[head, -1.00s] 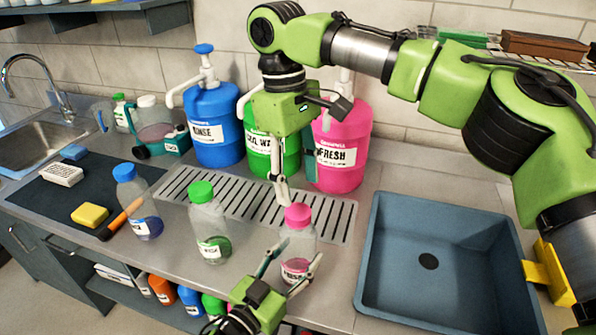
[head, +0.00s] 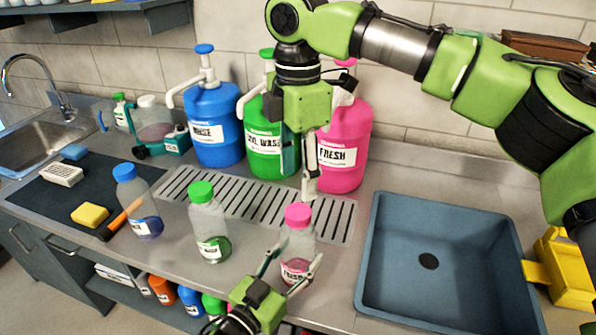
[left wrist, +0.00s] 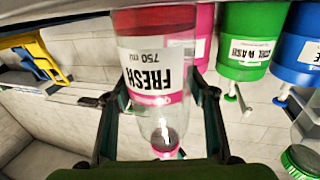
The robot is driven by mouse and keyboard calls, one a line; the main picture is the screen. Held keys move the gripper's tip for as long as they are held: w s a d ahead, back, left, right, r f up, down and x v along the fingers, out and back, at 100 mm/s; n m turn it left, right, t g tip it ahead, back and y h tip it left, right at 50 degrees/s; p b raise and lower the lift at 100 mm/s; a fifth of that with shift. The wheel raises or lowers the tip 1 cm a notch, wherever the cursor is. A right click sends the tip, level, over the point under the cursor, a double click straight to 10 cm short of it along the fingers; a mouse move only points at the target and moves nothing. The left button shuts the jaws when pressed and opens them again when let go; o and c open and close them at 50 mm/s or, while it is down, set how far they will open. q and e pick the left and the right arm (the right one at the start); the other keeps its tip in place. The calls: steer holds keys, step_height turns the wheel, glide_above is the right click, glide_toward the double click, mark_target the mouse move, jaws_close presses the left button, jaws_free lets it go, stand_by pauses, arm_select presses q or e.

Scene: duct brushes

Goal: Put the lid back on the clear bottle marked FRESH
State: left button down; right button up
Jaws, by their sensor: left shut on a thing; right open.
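The clear FRESH bottle (head: 298,248) stands upright near the counter's front, left of the basin, with some pink liquid low inside. The pink lid (head: 298,215) sits at the top of its neck; I cannot tell whether it is screwed tight. My left gripper (head: 291,262) is shut around the bottle's body from the front. In the left wrist view the bottle (left wrist: 158,62) appears upside down between the two fingers. My right gripper (head: 303,183) points down just above and behind the lid, open and empty, its fingers partly overlapping in view.
Clear bottles with a green lid (head: 208,225) and a blue lid (head: 138,200) stand to the left. Blue (head: 213,130), green (head: 262,140) and pink (head: 343,150) pump jugs stand behind the drain grille (head: 235,205). A blue-grey basin (head: 440,240) lies to the right.

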mark_target(298, 211)
steer(key=shift+f, duration=4)
steer(key=c, duration=1.1)
steer(key=m, duration=0.6)
steer(key=shift+m, duration=0.4)
steer(key=m, duration=0.3)
steer(key=shift+m, duration=0.4)
steer(key=m, duration=0.4)
steer(key=o, duration=1.3)
steer(key=shift+r, duration=0.1)
